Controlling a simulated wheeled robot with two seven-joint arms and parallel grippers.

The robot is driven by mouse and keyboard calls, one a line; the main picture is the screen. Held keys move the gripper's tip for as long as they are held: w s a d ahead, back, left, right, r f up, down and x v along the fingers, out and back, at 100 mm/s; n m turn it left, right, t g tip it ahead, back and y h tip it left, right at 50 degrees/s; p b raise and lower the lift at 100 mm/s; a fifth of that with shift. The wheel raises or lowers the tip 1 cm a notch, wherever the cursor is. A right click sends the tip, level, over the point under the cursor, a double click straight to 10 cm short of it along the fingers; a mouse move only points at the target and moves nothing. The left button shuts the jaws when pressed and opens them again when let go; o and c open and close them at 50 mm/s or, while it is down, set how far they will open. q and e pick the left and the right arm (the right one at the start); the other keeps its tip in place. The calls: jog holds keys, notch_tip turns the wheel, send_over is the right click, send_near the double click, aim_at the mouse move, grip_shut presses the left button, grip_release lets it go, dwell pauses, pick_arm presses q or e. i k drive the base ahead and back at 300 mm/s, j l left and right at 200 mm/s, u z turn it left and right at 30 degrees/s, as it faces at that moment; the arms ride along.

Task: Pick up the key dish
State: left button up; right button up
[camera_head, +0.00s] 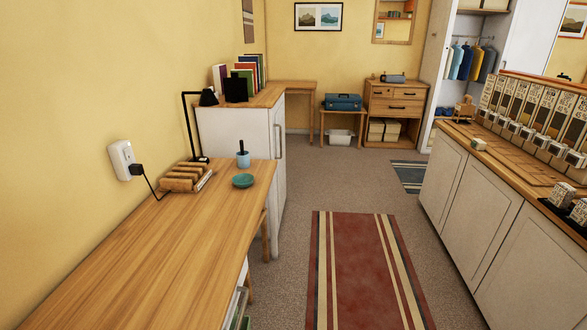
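The key dish looks to be the small teal dish (243,181) on the wooden desk (150,260), near its far right end. It is shallow and round and looks empty. It stands apart, with a blue cup (243,159) just behind it and a wooden rack (186,178) to its left. Neither of my grippers shows in the head view, and nothing hides the dish.
A black desk lamp (191,120) stands behind the rack, and a cord runs to a wall socket (122,160). A white cabinet (240,135) adjoins the desk's far end. A red striped rug (363,270) covers clear floor between desk and right-hand counter (470,210).

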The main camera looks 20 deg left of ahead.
aim_at(243, 181)
jog(key=i+u, duration=0.15)
jog(key=i, duration=0.3)
jog(key=i+l+u, duration=0.2)
jog(key=i, duration=0.25)
jog(key=i+l+u, duration=0.15)
jog(key=i, duration=0.3)
